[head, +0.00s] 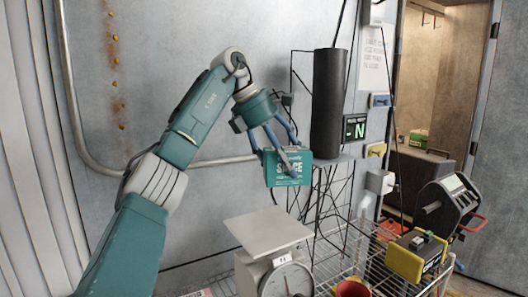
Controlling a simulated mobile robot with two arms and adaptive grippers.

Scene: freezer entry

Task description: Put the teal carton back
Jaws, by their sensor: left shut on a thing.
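The teal carton (283,178) with white lettering hangs in the air in front of the grey wall. My left gripper (274,152) comes down from above and is shut on it, with one finger lying across its front face. The carton is above and behind the white scale, and its right side is close to a small grey ledge under a tall black cylinder. I cannot tell whether it touches the ledge. My right gripper is not in view.
A white scale (268,232) with a dial stands below the carton on a wire rack (352,263). A black cylinder (328,105) stands close right, with dark wires below. A yellow and black box (416,254) and a red cup (352,289) are at lower right. An open doorway (433,75) is at right.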

